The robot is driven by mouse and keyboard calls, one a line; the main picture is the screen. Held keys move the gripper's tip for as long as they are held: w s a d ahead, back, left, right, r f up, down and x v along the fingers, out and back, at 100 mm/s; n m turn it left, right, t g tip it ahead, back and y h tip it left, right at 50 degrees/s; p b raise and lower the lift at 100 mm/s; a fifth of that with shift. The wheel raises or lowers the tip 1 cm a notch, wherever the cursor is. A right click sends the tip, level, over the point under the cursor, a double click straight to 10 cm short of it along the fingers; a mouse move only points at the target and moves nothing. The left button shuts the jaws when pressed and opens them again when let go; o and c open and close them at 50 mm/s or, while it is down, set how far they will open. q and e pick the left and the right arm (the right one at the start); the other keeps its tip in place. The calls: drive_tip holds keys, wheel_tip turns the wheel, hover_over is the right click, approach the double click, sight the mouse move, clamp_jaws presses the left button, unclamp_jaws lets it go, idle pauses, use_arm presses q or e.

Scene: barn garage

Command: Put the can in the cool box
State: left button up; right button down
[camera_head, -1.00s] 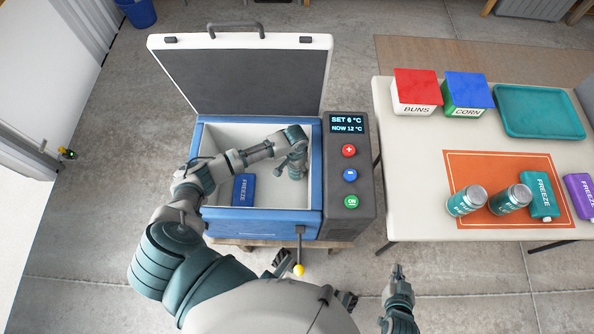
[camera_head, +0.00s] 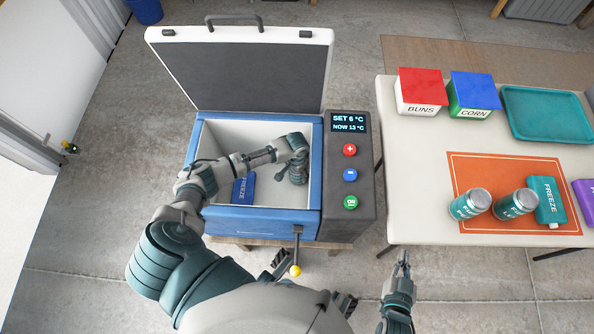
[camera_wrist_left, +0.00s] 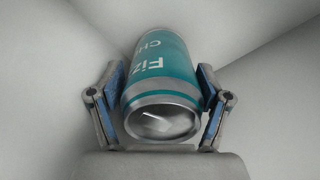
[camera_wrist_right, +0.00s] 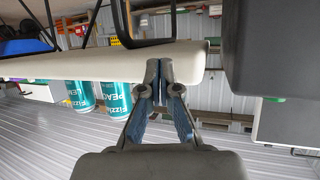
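A teal can (camera_wrist_left: 160,75) with white lettering is in the left wrist view, its silver end toward the camera. My left gripper (camera_head: 297,172) is low inside the cool box (camera_head: 265,220), near its right wall. In the left wrist view my left gripper (camera_wrist_left: 160,85) has a finger on each side of the can, with narrow gaps showing, so it looks open around it. Whether the can touches the floor is unclear. The cool box lid (camera_head: 245,75) is raised. My right gripper (camera_wrist_right: 160,75) is shut and empty, beside the table's near left corner (camera_head: 403,265).
A blue freeze pack (camera_head: 243,190) lies inside the box, left of my gripper. On the table (camera_head: 420,180) are two teal cans (camera_head: 470,203) (camera_head: 516,204), a teal freeze pack (camera_head: 548,200), a purple pack (camera_head: 584,200), two boxes (camera_head: 420,92) (camera_head: 471,95) and a tray (camera_head: 546,114).

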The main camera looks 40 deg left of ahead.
use_arm(q)
drive_tip(key=shift+a, duration=0.2)
use_arm(e)
drive_tip(key=shift+a, duration=0.1)
use_arm(q)
drive_tip(key=shift+a, duration=0.15)
drive_tip(key=shift+a+r, duration=0.1)
drive_tip(key=shift+r, duration=0.05)
wheel_tip(320, 180, up, 6)
drive_tip(key=shift+f+p, duration=0.15)
drive_tip(key=shift+p, duration=1.1)
wheel_tip(320, 180, up, 6)
drive_tip(key=shift+f+p, duration=0.1)
drive_tip(key=shift+p, duration=0.95)
use_arm(e)
drive_tip(key=s+d+f+g+h, duration=0.1)
drive_tip(key=s+d+f+g, duration=0.1)
drive_tip(key=s, duration=0.4)
drive_tip(key=s+d+f+g+h, duration=0.1)
drive_tip(key=s+d+f+g, duration=0.1)
drive_tip(key=s+f+g, duration=0.2)
drive_tip(key=s+g, duration=0.3)
drive_tip(key=shift+s+d, duration=0.25)
drive_tip(key=shift+d, duration=0.05)
use_arm(q)
drive_tip(key=shift+r, duration=0.2)
use_arm(e)
drive_tip(key=shift+w+d+f, duration=0.1)
drive_tip(key=shift+d+f, duration=0.05)
